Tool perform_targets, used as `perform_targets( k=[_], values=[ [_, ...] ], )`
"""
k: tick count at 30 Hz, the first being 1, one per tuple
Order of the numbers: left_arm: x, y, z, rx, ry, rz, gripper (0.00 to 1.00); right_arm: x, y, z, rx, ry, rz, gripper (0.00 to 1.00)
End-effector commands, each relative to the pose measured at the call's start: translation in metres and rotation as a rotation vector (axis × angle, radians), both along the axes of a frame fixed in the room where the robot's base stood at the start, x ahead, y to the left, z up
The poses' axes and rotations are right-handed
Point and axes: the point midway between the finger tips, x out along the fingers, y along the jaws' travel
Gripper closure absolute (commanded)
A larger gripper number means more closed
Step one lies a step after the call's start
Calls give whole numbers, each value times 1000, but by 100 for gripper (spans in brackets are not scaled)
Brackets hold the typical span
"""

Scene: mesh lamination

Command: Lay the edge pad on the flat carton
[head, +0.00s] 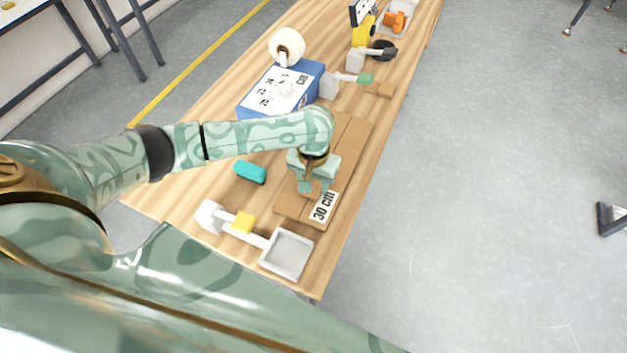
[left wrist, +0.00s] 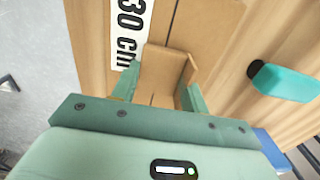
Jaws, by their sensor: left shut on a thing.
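The flat carton (head: 350,140) lies on the wooden table, a long brown sheet with a white "30 cm" label (head: 324,206) at its near end. It also shows in the left wrist view (left wrist: 203,25), with its label. The edge pad (left wrist: 163,70) is a small brown L-shaped cardboard piece. My left gripper (head: 313,188) points down over the near part of the carton and is shut on the edge pad, a finger at each side. I cannot tell whether the pad touches the carton. My right gripper is not in view.
A teal block (head: 250,171) lies left of the carton. A scale-like tool with a yellow block (head: 243,222) and a grey tray (head: 286,254) are at the near end.

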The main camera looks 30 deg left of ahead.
Motion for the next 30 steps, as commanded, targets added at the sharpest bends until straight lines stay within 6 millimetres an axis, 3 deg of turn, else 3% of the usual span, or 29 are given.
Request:
perform_targets(
  k=[1, 2, 4, 14, 17, 27, 30],
  values=[
    [0, 0, -1, 0, 1, 0, 77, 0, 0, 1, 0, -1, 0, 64],
    [0, 0, -2, 0, 0, 0, 53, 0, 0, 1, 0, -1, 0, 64],
    [0, 0, -2, 0, 0, 0, 34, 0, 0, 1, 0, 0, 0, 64],
    [0, 0, 0, 0, 0, -1, 34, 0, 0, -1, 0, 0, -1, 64],
    [0, 0, 16, 1, -2, -1, 34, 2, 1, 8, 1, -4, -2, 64],
    [0, 0, 96, 0, -3, -1, 34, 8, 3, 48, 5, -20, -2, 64],
    [0, 0, 110, 1, -1, -1, 34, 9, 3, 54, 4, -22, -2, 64]
  ],
)
